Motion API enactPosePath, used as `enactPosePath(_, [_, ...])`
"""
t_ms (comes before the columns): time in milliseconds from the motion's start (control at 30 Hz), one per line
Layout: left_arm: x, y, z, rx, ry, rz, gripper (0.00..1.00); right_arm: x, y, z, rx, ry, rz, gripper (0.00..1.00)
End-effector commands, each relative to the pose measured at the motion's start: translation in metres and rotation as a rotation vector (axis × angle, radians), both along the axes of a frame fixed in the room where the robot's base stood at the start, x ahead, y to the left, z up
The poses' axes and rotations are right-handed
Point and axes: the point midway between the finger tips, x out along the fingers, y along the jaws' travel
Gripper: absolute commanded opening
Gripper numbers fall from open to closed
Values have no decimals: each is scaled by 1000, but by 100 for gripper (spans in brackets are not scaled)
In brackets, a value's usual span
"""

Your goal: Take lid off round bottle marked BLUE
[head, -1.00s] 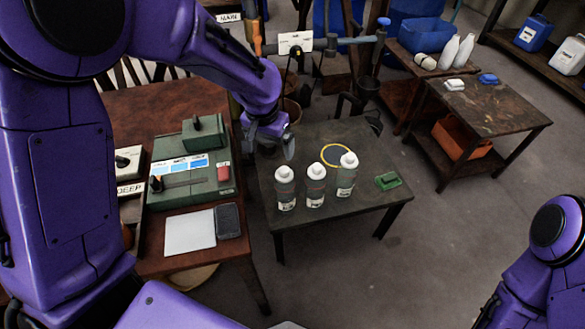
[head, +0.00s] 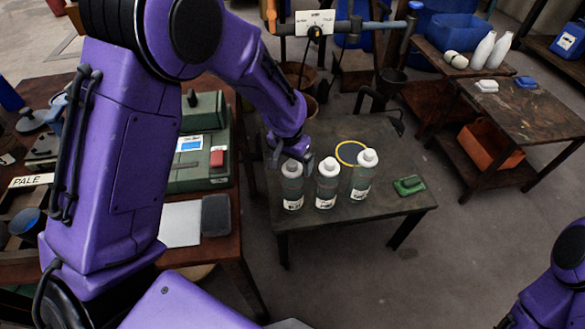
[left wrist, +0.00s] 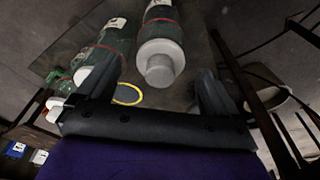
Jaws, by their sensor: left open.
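Three round clear bottles with white lids stand in a row on the dark table: a left bottle (head: 292,190), a middle bottle (head: 327,190) and a right bottle (head: 361,182). Their labels are too small to read. My left gripper (head: 290,157) is open at the lid of the left bottle. In the left wrist view a white lid (left wrist: 160,62) shows beyond and between the two open fingers (left wrist: 158,92), with nothing gripped. Contact cannot be told. The other bottles (left wrist: 103,55) show left of it. My right gripper is out of view.
A yellow ring (head: 350,153) lies flat behind the bottles. A green object (head: 408,186) lies right of them. A balance-like stand (head: 316,28) rises behind the table (head: 395,208). A brown desk with a green device (head: 205,165) is at left.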

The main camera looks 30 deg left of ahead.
Motion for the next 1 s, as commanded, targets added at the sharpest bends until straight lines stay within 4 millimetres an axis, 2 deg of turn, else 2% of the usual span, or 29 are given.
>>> enactPosePath(67, [1, 0, -8, 1, 1, -1, 94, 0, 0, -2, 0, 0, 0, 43])
enactPosePath(267, [1, 0, -9, 1, -1, -1, 94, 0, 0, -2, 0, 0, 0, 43])
enactPosePath(300, [1, 0, -8, 1, -1, -1, 87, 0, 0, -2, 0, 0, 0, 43])
enactPosePath(467, [1, 0, -8, 1, -1, -1, 35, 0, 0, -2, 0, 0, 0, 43])
enactPosePath(833, [1, 0, -7, 1, -1, -1, 35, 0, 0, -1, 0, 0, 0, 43])
enactPosePath(1000, [2, 0, 9, 0, -4, 0, 35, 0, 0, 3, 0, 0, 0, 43])
